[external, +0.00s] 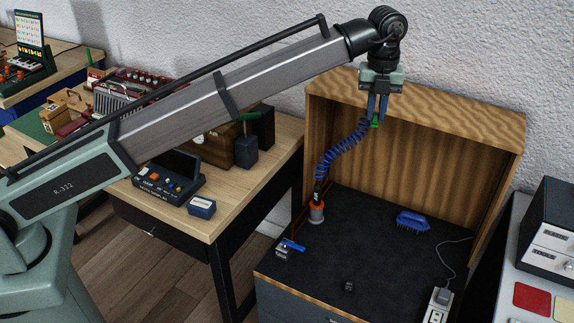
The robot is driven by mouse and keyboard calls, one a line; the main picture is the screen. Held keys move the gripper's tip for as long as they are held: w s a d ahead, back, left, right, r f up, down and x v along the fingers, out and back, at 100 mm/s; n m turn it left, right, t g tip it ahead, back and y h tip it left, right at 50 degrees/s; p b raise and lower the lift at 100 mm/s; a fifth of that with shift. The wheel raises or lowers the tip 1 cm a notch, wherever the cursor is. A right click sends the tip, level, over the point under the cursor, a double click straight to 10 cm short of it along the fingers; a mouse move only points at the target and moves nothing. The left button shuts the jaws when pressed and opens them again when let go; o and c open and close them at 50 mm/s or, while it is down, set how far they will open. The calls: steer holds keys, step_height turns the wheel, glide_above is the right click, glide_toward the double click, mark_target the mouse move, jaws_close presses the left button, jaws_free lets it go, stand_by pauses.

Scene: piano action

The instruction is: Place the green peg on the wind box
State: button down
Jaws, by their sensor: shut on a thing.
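My gripper (377,108) hangs high in front of the back panel of the wooden cabinet. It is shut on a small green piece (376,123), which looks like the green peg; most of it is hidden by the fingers. A blue coiled hose (342,148) runs from just beside this piece down to an orange-and-white cup-like fitting (317,212) on the cabinet floor. I cannot tell for sure which thing is the wind box; the open-fronted wooden cabinet (420,88) with a dark floor (365,235) may be it.
On the cabinet floor are a blue brush (412,221), a metal valve with a blue lever (290,248), a small dark part (349,286) and a white socket block (438,303) with a cable. A wooden table (235,205) with boxes stands left. Mid-floor is mostly clear.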

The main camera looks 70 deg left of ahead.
steer(key=s+a+n, duration=0.2)
steer(key=s+a, duration=0.3)
steer(key=a, duration=0.3)
steer(key=s+a+n, duration=0.2)
steer(key=s+a, duration=0.2)
steer(key=a, duration=0.5)
steer(key=s+a+n, duration=0.5)
steer(key=s+a, duration=0.8)
steer(key=s, duration=0.2)
steer(key=s+a+n, duration=0.5)
steer(key=s+a, duration=0.7)
steer(key=s, duration=0.3)
steer(key=shift+f, duration=7.75)
steer(key=shift+f, duration=0.1)
steer(key=c, duration=1.6)
jaws_free()
steer(key=o, duration=0.5)
